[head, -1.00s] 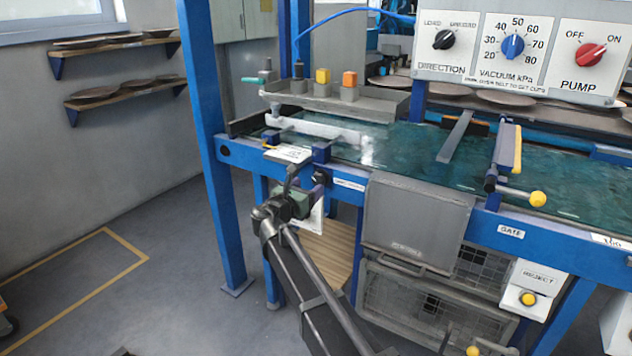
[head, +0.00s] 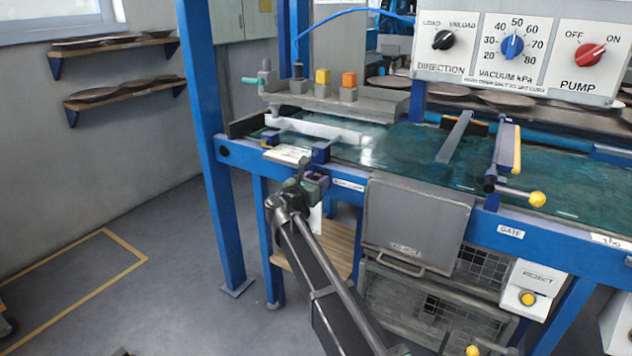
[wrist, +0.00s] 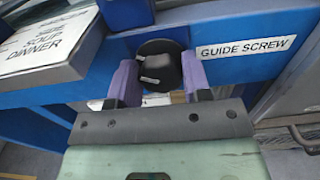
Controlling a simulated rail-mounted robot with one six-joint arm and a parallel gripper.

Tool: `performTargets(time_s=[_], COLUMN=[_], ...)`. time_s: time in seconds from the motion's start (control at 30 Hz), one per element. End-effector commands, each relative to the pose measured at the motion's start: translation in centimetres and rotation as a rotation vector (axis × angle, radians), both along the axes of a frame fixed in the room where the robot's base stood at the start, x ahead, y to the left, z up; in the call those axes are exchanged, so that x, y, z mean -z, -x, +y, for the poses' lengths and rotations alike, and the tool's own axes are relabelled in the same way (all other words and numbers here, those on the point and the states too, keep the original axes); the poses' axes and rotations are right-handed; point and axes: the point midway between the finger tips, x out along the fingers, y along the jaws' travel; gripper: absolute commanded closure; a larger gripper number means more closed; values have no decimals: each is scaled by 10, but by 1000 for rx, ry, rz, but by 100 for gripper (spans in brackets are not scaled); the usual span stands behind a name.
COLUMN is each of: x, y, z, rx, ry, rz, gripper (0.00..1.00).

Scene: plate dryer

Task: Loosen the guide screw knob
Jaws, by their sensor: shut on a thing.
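The guide screw knob (wrist: 160,66) is a round black knob with white marks on the blue rail. A white label reading GUIDE SCREW (wrist: 246,47) is right of it in the wrist view. My gripper (wrist: 158,82) is shut on the knob, with one purple finger on each side. In the head view my gripper (head: 314,180) is at the front rail below the blue bracket, and it hides the knob there.
A white card (head: 288,154) lies left of the knob on the rail; its print includes SOUP and DINNER. The grey reject door (head: 415,222) hangs to the right. The gate lever's yellow ball (head: 537,199) is farther right.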

Motion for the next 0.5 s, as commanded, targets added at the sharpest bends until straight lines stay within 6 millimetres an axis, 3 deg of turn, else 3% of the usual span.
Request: performTargets(time_s=[0.5], x=[0], y=[1], z=[-1], rx=[0], ry=[-198], rz=[-101], gripper=[79])
